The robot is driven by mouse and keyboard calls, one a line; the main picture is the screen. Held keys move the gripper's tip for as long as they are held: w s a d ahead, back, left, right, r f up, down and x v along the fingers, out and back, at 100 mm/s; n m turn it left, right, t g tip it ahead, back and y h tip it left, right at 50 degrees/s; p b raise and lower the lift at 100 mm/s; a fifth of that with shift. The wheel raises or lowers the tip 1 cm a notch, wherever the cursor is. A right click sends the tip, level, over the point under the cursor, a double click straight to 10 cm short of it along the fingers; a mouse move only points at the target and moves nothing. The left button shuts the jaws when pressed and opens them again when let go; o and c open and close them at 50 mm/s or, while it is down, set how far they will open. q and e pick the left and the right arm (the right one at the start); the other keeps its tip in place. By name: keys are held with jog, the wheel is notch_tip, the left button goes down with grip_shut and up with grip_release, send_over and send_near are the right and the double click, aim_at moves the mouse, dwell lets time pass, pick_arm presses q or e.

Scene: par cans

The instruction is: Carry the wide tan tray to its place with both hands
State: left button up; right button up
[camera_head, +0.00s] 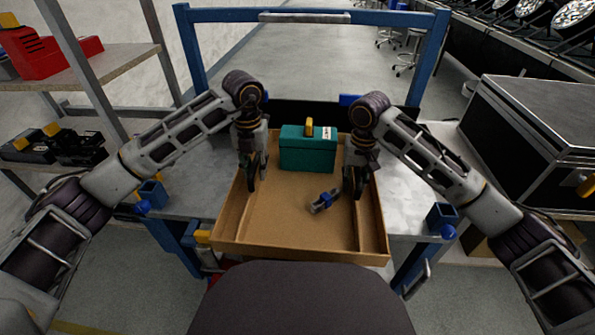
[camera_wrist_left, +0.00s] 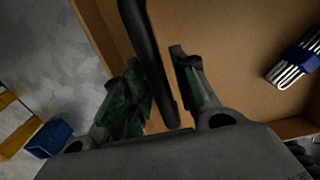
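The wide tan tray (camera_head: 290,235) lies on the grey workbench, its near edge towards me. Inside it are a teal case (camera_head: 307,150) with a yellow catch and a small blue-banded silver bundle (camera_head: 323,202), which also shows in the left wrist view (camera_wrist_left: 297,62). My left gripper (camera_head: 253,176) is over the tray's left side. In the left wrist view its fingers (camera_wrist_left: 156,60) stand apart on either side of a dark bar (camera_wrist_left: 148,50), with a gap on the right. My right gripper (camera_head: 356,182) is at the tray's right side; its finger gap is unclear.
A blue frame (camera_head: 190,50) rises behind the grey bench (camera_head: 185,180). Blue holders stand at the bench's left (camera_head: 152,193) and right (camera_head: 441,217) corners. A black flight case (camera_head: 530,130) is at right, a shelf (camera_head: 100,75) at left.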

pick_arm(q)
notch_tip(320, 180, up, 8)
jog(key=shift+r, duration=0.25)
dwell(0.5)
pick_arm(e)
jog(key=shift+r, duration=6)
pick_arm(q)
jog(key=shift+s, duration=0.1)
pick_arm(e)
jog(key=shift+s, duration=0.1)
